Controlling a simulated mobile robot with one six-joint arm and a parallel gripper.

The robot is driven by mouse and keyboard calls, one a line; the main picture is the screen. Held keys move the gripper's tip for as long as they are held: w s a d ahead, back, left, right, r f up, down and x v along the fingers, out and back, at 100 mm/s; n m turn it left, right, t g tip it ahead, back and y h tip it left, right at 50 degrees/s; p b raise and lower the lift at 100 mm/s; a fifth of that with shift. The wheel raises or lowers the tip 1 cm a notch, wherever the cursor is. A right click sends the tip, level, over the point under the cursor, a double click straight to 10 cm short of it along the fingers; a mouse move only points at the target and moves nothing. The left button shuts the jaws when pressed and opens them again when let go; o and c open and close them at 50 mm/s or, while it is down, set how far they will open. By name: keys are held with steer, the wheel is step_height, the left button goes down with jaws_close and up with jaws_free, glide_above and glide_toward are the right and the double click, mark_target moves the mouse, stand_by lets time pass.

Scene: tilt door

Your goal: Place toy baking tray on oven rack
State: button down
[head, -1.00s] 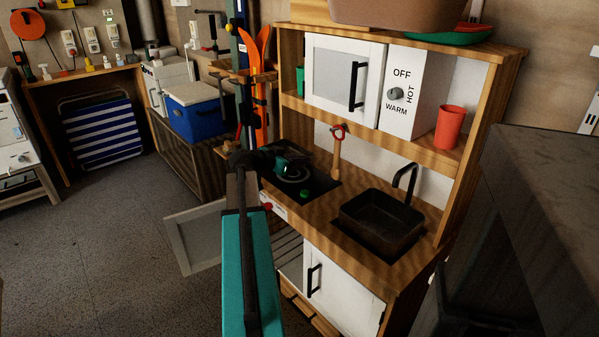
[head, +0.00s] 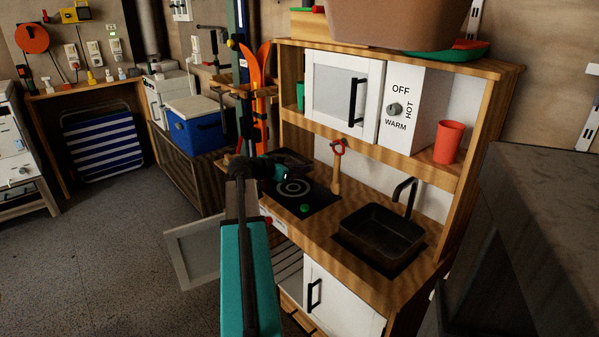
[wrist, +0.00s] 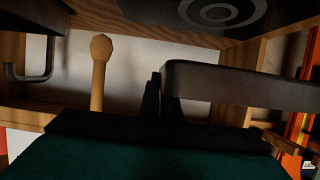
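The toy baking tray (head: 291,157) looks dark and shows just beyond my gripper (head: 283,171), over the back of the stove top. In the wrist view a dark grey rounded slab, apparently the tray (wrist: 245,86), runs right from my fingers (wrist: 160,98). The fingers look closed on its end, though dark shading hides the contact. The oven rack (head: 287,262) shows as pale slats inside the oven, below the counter. The oven door (head: 198,246) stands open to the left. My arm hides part of the oven opening.
A wooden-handled utensil (head: 337,170) hangs right of my gripper. A sink (head: 378,236) with a black faucet lies farther right. Orange skis (head: 263,85) stand at left behind. Floor at left is clear.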

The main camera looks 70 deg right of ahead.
steer(key=w+a+n+t+h, duration=0.15)
steer(key=w+a, duration=0.35)
steer(key=w, duration=0.5)
steer(key=w+a+n+t, duration=0.25)
steer(key=w+a, duration=0.35)
steer(key=w, duration=0.4)
steer(key=w+a+n+t+h, duration=0.15)
steer(key=w+a, duration=0.35)
steer(key=w, duration=0.5)
steer(key=w+a+f+n+t+y, duration=0.15)
steer(key=w+a+n+t, duration=0.55)
steer(key=w+a, duration=1.15)
steer(key=w+a+r+n+t+y, duration=0.2)
steer(key=w+a+n+t+y, duration=0.1)
steer(key=a, duration=0.8)
steer(key=w+a+r+n+t+y, duration=0.2)
steer(key=a+n+y, duration=0.3)
steer(key=a, duration=0.7)
steer(key=w+a+r+n+t+y, duration=0.3)
steer(key=w+a+n+t+y, duration=0.1)
steer(key=a, duration=0.8)
steer(key=shift+w+y, duration=0.35)
steer(key=shift+y, duration=0.3)
